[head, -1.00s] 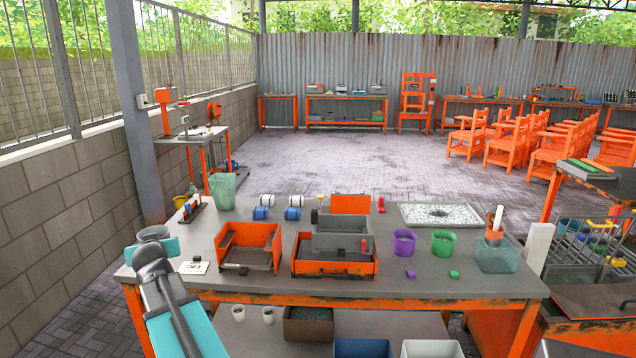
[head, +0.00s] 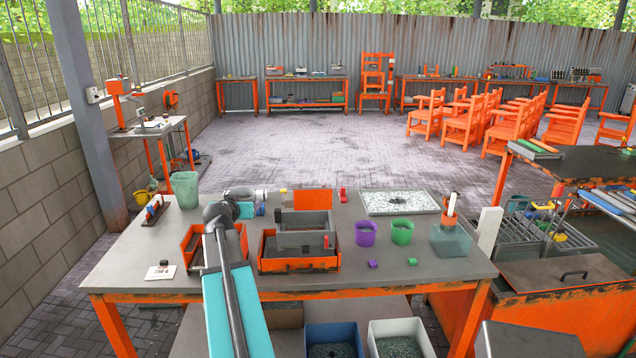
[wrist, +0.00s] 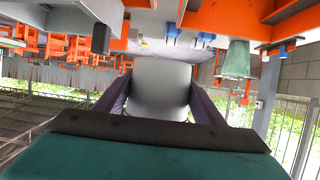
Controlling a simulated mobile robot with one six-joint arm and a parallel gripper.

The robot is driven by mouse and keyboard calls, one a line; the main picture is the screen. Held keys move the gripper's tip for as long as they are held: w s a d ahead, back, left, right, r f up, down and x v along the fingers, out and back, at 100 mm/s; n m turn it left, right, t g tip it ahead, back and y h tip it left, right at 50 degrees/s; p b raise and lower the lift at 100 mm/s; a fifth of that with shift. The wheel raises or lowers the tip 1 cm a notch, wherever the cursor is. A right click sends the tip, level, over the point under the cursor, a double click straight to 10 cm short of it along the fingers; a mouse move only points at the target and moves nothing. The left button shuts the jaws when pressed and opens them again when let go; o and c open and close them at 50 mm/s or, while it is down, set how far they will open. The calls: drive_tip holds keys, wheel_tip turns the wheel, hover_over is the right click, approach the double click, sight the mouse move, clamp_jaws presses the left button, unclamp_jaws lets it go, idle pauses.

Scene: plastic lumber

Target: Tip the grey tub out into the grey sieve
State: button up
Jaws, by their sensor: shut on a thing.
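My gripper (wrist: 160,108) is shut on the grey tub (wrist: 160,85), whose pale, smooth side shows between the two fingers in the wrist view. In the head view my gripper (head: 245,208) is over the left part of the table, left of the grey sieve, with my arm hiding most of the tub. I cannot tell the tub's contents or tilt. The grey sieve (head: 304,239) looks like the grey box standing in the open orange box (head: 300,265) at the middle of the table. Its inside is only partly visible.
An open orange tray (head: 190,240) lies under my arm. A purple cup (head: 366,235), a green cup (head: 402,233) and a clear container (head: 451,240) stand right of the sieve. A glass jar (head: 185,190) stands back left.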

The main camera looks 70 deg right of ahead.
drive_tip(key=s+d+r+m+g+p, duration=0.2)
drive_tip(key=s+d, duration=0.4)
drive_tip(key=s, duration=0.5)
drive_tip(key=s+d+r+m+g+p, duration=0.2)
drive_tip(key=s+d, duration=0.3)
drive_tip(key=s, duration=0.6)
drive_tip(key=shift+d+r+m+g+h, duration=0.3)
drive_tip(key=shift+d+g, duration=0.1)
drive_tip(key=shift+g, duration=0.2)
drive_tip(key=shift+s+f, duration=0.15)
drive_tip(key=shift+f, duration=0.05)
drive_tip(key=f+n+g+h+b, duration=0.1)
drive_tip(key=n+b, duration=0.1)
drive_tip(key=n, duration=0.1)
drive_tip(key=f+n+g+h+b, duration=0.1)
drive_tip(key=n+h+b, duration=0.1)
drive_tip(key=n, duration=0.1)
drive_tip(key=s+f+n+g+h+b, duration=0.1)
drive_tip(key=n+h+b, duration=0.1)
drive_tip(key=n, duration=0.1)
drive_tip(key=shift+d+f+n+b, duration=0.1)
drive_tip(key=shift+d+n+b, duration=0.05)
drive_tip(key=shift+n+b, duration=0.15)
